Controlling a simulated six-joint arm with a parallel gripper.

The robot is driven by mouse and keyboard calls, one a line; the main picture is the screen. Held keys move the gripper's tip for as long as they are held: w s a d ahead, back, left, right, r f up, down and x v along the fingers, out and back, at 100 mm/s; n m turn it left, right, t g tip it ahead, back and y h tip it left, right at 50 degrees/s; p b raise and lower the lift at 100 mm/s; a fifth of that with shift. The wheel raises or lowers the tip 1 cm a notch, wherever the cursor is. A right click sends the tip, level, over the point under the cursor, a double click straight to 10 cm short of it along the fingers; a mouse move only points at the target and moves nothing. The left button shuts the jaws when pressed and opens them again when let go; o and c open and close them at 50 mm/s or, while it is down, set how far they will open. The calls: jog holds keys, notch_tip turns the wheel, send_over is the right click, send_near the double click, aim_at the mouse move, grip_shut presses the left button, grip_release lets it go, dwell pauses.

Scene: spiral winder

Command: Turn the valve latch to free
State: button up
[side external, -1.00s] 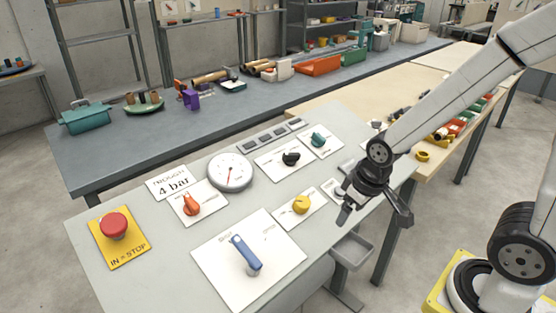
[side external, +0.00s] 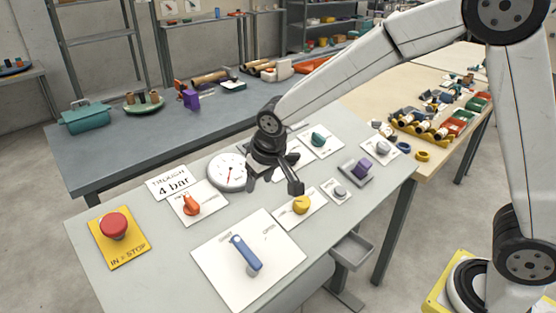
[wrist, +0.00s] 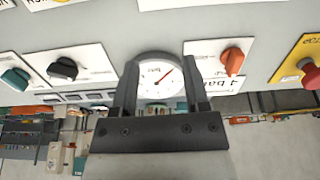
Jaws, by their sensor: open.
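The console carries several knobs, and I cannot read which one is labelled as the valve latch. A blue lever (side external: 245,253) sits on a large white plate at the front, with small words above it. An orange knob (side external: 190,205) stands left of the round gauge (side external: 227,172), and a yellow knob (side external: 301,204) stands right of the blue lever. A teal knob (side external: 319,139) is at the back. My gripper (side external: 273,184) is above the console between the gauge and the yellow knob. In the wrist view my gripper (wrist: 160,72) is open and empty, its fingers framing the gauge.
A red stop button (side external: 113,224) on a yellow plate is at the left. A purple block (side external: 361,167) and a grey knob (side external: 383,148) are at the right. In the wrist view a black knob (wrist: 62,70) shows at left. A "4 bar" card (side external: 173,184) lies beside the gauge.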

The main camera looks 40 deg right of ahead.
send_near(189, 198)
notch_tip(189, 198, down, 2)
jog(key=shift+w+f+t, duration=0.15)
jog(key=shift+f+t, duration=0.05)
jog(key=shift+t, duration=0.2)
jog(key=shift+f, duration=0.1)
jog(key=shift+x, duration=3.8)
grip_shut()
